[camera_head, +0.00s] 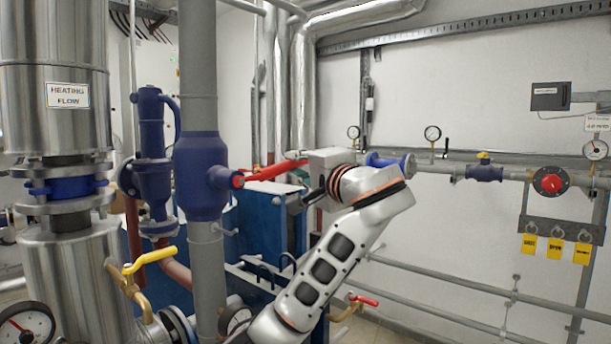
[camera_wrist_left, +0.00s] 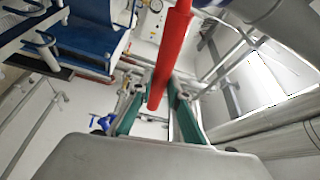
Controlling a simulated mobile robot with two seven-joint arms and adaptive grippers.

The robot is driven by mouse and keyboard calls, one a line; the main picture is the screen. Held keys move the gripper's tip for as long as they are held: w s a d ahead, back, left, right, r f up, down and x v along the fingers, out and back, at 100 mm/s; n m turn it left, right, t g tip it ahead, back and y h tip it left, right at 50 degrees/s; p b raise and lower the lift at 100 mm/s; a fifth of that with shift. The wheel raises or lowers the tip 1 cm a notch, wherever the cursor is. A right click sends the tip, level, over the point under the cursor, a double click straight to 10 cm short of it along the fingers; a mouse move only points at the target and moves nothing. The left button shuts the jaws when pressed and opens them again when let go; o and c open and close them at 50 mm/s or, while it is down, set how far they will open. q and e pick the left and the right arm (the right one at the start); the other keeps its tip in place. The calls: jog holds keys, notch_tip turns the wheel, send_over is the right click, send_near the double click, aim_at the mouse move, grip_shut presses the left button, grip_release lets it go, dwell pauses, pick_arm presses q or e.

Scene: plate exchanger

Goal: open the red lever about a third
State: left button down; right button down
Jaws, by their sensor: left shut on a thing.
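The red lever (camera_head: 268,173) sticks out to the right from the blue valve body (camera_head: 202,175) on the grey vertical pipe, sloping slightly upward toward its free end. My left gripper (camera_head: 303,174) is at that free end, with its fingers partly hidden by my wrist. In the left wrist view, the red lever (camera_wrist_left: 171,48) runs down between the two green-padded fingers of my left gripper (camera_wrist_left: 158,92), which is shut on it near its end. My right gripper is in neither view.
A yellow-handled valve (camera_head: 150,259) and a round gauge (camera_head: 27,326) are at the lower left. A smaller red handle (camera_head: 364,300) sits low, right of my arm. A blue plate unit (camera_head: 268,222) stands behind.

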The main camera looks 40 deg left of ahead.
pick_arm(q)
jog(key=r+n, duration=0.1)
jog(key=s+r+n+y+b, duration=0.1)
jog(key=r, duration=0.1)
jog(key=r+n+b, duration=0.1)
jog(key=n, duration=0.1)
jog(key=shift+s+r+y, duration=0.2)
jog(key=shift+s+y, duration=0.05)
jog(key=shift+y, duration=0.05)
dwell(0.4)
jog(key=c, duration=1.9)
grip_release()
jog(key=shift+f, duration=0.1)
